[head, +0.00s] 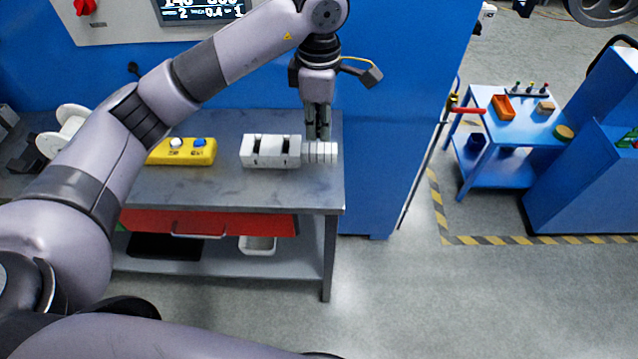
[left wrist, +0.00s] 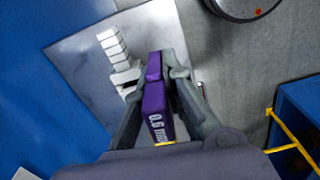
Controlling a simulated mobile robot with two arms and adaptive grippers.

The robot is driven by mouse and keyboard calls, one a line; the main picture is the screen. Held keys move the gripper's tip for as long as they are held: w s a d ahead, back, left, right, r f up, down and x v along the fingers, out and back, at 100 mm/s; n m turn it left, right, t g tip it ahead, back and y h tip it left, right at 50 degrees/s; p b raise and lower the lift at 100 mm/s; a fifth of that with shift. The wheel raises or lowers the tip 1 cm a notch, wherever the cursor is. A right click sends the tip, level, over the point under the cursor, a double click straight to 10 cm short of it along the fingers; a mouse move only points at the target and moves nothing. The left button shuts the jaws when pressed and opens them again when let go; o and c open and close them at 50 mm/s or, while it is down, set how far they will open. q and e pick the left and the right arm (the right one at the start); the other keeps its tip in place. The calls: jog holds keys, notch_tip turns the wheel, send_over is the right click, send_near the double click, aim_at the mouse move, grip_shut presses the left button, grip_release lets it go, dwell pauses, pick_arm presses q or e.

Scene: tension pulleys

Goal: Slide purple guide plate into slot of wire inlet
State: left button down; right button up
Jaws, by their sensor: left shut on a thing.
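My left gripper (head: 318,122) points down over the right end of the workbench. In the left wrist view its fingers (left wrist: 160,95) are shut on a purple guide plate (left wrist: 155,108) marked "0.6 mm". I cannot make out the plate in the head view. A pale grey block with dark openings (head: 270,152), which may be the wire inlet, sits on the bench left of the gripper. A ribbed white piece (head: 320,152) adjoins its right end, just below the fingers. In the left wrist view white ribbed segments (left wrist: 112,42) lie up and left of the plate. Any contact cannot be told.
The grey workbench (head: 225,188) carries a yellow button box (head: 182,152) and a white spool (head: 72,120) at the left. A blue cabinet wall (head: 390,100) rises behind and to the right. A blue cart (head: 490,120) stands farther right. The bench front is clear.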

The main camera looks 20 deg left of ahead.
aim_at(319, 191)
pick_arm(q)
notch_tip(319, 191, down, 18)
jog(key=p, duration=0.4)
jog(key=shift+f, duration=0.3)
jog(key=c, duration=1.7)
grip_release()
jog(key=shift+r, duration=0.1)
